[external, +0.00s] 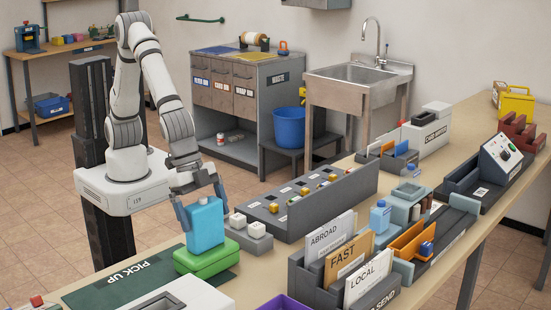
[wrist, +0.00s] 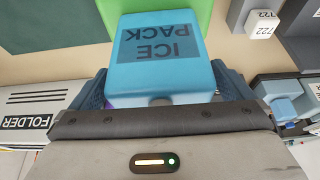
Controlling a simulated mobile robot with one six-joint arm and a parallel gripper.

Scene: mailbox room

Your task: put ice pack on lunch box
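The ice pack (external: 205,224) is a light blue block with a small cap, upright at the green lunch box (external: 207,262). Its bottom appears to meet the lid; I cannot tell whether its weight rests there. In the wrist view the ice pack (wrist: 160,55) shows its label, and a strip of lunch box (wrist: 145,5) shows beyond it. My gripper (external: 201,205) has a finger on each side of the pack, pressed close against it. It also shows in the wrist view (wrist: 160,90).
A grey tray with white blocks (external: 248,234) stands close to the right of the lunch box. Behind it is a grey sorting panel (external: 300,205). A letter holder (external: 345,265) stands at the front right. The mat's left part is clear.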

